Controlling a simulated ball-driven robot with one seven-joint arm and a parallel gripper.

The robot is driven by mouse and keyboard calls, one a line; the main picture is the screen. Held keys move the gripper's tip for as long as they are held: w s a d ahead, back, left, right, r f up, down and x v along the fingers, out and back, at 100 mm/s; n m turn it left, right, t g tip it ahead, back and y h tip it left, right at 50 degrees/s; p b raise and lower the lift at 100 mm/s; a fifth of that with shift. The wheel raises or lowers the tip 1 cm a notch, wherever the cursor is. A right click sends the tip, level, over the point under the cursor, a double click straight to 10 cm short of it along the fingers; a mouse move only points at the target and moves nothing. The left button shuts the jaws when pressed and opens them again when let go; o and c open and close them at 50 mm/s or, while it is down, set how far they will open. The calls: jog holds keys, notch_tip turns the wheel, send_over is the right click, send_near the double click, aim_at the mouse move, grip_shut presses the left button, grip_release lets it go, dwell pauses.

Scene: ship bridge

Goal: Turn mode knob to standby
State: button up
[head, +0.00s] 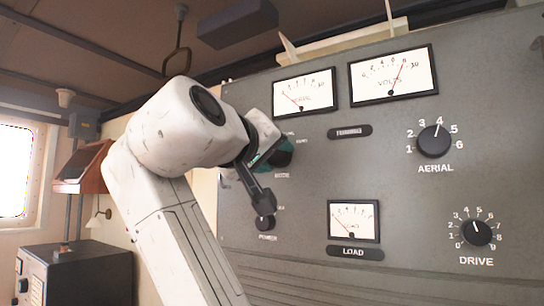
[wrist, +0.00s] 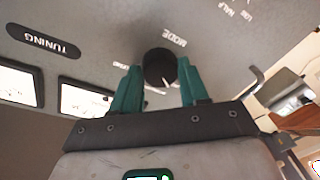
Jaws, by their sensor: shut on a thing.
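The mode knob (head: 283,152) is a round black knob on the grey radio panel, left of the meters and dials in the head view. In the wrist view the same knob (wrist: 159,66) sits between the teal fingers, beside the word MODE. My gripper (head: 268,156) is at the panel with its fingers on either side of the knob, shut on it. The fingers also show in the wrist view (wrist: 160,76).
A power knob (head: 265,222) lies just below my gripper. The aerial knob (head: 434,141) and drive knob (head: 475,232) are farther right. Meters (head: 392,76) line the panel's top, with a load meter (head: 353,221) lower down. A dark cabinet (head: 80,275) stands at left.

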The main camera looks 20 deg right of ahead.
jog(key=m, duration=0.1)
jog(key=m+b, duration=0.1)
jog(key=m, duration=0.1)
jog(key=shift+a+f+m, duration=0.1)
jog(key=shift+f+m, duration=0.1)
jog(key=shift+m, duration=0.1)
jog(key=shift+w+m+h+b, duration=0.1)
jog(key=shift+m+h+b, duration=0.4)
jog(key=shift+m, duration=1.1)
jog(key=o, duration=1)
jog(key=shift+r, duration=0.1)
jog(key=shift+o, duration=0.2)
jog(key=shift+a, duration=0.1)
jog(key=r+b+v, duration=0.1)
jog(key=b+v, duration=0.2)
jog(key=v, duration=0.7)
jog(key=shift+s+a+f+b, duration=0.3)
jog(key=shift+f+b, duration=0.1)
jog(key=shift+f, duration=0.1)
